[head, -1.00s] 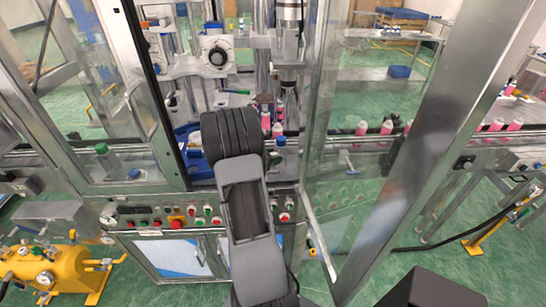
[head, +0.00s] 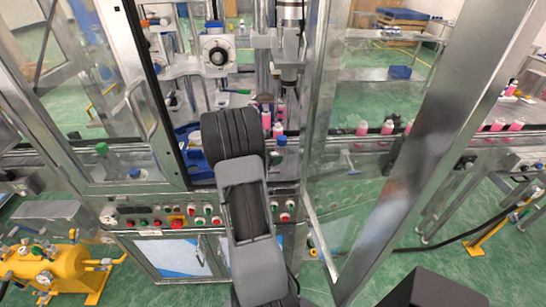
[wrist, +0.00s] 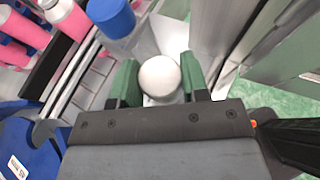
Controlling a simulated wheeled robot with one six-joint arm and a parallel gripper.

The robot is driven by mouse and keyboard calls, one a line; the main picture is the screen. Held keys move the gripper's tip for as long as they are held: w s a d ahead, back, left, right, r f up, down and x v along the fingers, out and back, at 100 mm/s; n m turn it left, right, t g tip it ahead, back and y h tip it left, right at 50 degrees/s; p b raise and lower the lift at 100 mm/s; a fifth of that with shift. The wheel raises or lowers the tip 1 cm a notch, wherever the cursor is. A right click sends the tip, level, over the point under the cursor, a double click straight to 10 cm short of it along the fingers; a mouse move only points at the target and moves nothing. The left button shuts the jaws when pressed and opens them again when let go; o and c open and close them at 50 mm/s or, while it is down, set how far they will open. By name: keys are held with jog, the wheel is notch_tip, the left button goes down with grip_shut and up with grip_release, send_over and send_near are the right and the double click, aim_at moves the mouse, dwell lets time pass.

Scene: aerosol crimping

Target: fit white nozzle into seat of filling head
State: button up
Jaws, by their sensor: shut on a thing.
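In the wrist view, my gripper (wrist: 159,88) has two green fingers shut on a round white piece (wrist: 159,75), which I take for the white nozzle. I see its smooth, rounded end facing the camera; the rest of it is hidden. In the head view, my dark arm reaches into the machine's open bay and hides the gripper and the nozzle. A metal cylindrical head (head: 290,50) hangs on the column to the right of the arm. I cannot tell whether it is the filling head, and no seat shows clearly.
Pink bottles (head: 278,129) stand just right of my arm, and more (head: 362,128) line the conveyor farther right. In the wrist view, a blue cap (wrist: 110,15) is close to the left finger, with pink bottles (wrist: 68,17) beyond. A blue bin (wrist: 30,150) lies lower left. Glass doors flank the bay.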

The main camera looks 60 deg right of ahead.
jog(key=shift+f, duration=0.25)
jog(key=shift+f+b, duration=0.3)
jog(key=shift+b, duration=0.3)
jog(key=shift+f+b, duration=0.85)
jog(key=shift+f, duration=0.1)
jog(key=o, duration=1.1)
jog(key=b+v, duration=0.2)
jog(key=v, duration=1.1)
jog(key=shift+w+a+r, duration=0.1)
jog(key=shift+w+a, duration=0.1)
jog(key=shift+a, duration=0.15)
